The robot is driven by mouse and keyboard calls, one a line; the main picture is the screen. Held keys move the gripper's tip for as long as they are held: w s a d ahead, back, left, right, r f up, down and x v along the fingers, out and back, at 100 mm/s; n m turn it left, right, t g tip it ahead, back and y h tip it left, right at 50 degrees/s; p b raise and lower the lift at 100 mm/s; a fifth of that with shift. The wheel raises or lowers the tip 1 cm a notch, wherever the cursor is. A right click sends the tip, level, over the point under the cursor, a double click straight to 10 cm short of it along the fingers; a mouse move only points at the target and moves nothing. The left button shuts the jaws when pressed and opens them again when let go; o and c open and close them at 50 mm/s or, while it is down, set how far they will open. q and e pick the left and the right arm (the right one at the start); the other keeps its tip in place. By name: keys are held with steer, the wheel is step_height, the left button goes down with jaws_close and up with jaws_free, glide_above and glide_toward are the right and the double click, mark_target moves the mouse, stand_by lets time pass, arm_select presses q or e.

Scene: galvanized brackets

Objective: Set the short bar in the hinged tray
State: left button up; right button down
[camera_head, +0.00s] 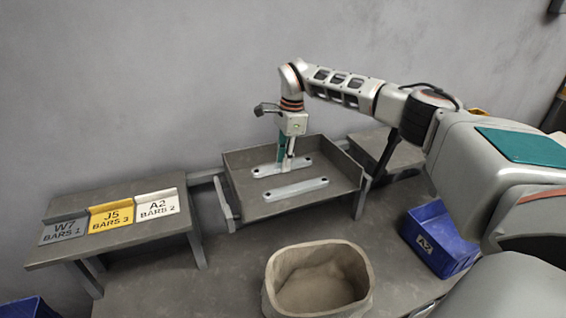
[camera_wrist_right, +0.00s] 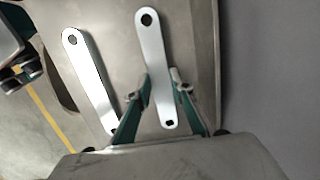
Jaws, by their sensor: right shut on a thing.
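The hinged tray (camera_head: 338,172) is a shallow grey tray at the middle of the bench, with raised walls. My right gripper (camera_head: 285,163) points down into it and is shut on a pale metal bar near the back, which I take for the short bar (camera_head: 263,171). In the right wrist view this bar (camera_wrist_right: 152,60) runs between the fingers and has a hole at each end. It is at or just above the tray floor; contact is unclear. A second similar bar (camera_head: 295,189) lies in front of it, apart; it also shows in the right wrist view (camera_wrist_right: 88,75).
A left stand (camera_head: 120,236) carries grey, yellow and white label plates marked for bars. An open tan bin (camera_head: 318,285) stands in front of the tray. A blue bin (camera_head: 440,240) is at right, another blue bin (camera_head: 28,308) at lower left. A wall is close behind.

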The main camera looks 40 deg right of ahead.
steer(key=shift+f, duration=0.45)
steer(key=shift+r, duration=0.15)
steer(key=c, duration=1.8)
jaws_free()
steer(key=shift+o, duration=0.2)
steer(key=shift+r, duration=0.4)
step_height(320, 180, up, 11)
steer(key=d+p, duration=0.1)
steer(key=p, duration=0.1)
steer(key=shift+s+d, duration=0.2)
steer(key=shift+r, duration=0.1)
